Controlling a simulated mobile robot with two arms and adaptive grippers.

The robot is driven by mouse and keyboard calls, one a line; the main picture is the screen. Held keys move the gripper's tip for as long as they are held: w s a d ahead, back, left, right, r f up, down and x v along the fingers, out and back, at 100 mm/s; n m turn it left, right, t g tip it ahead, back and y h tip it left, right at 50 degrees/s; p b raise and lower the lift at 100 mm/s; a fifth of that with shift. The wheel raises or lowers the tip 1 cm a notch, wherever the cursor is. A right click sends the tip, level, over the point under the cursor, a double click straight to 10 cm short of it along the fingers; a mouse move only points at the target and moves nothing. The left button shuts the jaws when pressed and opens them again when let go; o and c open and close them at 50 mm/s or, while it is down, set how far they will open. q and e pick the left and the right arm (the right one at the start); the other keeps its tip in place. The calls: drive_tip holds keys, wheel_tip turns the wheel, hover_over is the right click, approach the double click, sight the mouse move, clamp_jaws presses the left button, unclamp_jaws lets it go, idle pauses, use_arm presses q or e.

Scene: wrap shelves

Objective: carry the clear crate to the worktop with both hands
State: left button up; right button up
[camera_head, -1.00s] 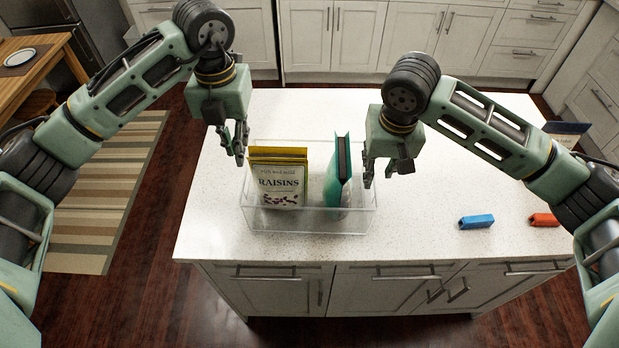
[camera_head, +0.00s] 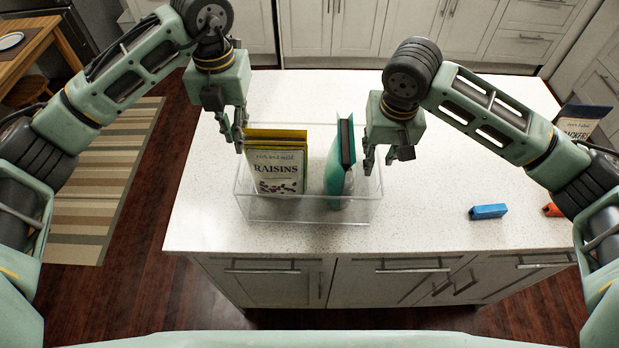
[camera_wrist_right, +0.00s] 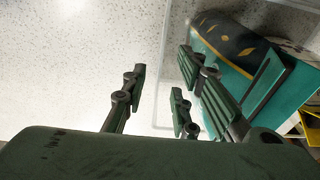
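The clear crate (camera_head: 310,212) stands on the white speckled worktop (camera_head: 205,225). Inside it are a yellow-topped raisins packet (camera_head: 277,176) at the left and a teal packet with a dark side (camera_head: 336,172) at the right. My left gripper (camera_head: 233,135) is at the crate's left rim, fingers apart. My right gripper (camera_head: 377,165) is at the right rim. In the right wrist view, the right fingers (camera_wrist_right: 158,95) are spread with a clear gap, and the crate's see-through edge runs between them. Whether any finger touches a wall is not clear.
A blue block (camera_head: 488,211) and a partly hidden orange-red block (camera_head: 553,210) lie right of the crate. A dark blue packet (camera_head: 583,121) stands at the far right behind my right arm. The worktop's front edge is close in front of the crate.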

sight(241, 156)
use_arm(q)
drive_tip(key=shift+s+r, duration=0.1)
drive_tip(key=shift+s, duration=0.1)
use_arm(e)
drive_tip(key=shift+s+r, duration=0.1)
drive_tip(key=shift+s, duration=0.1)
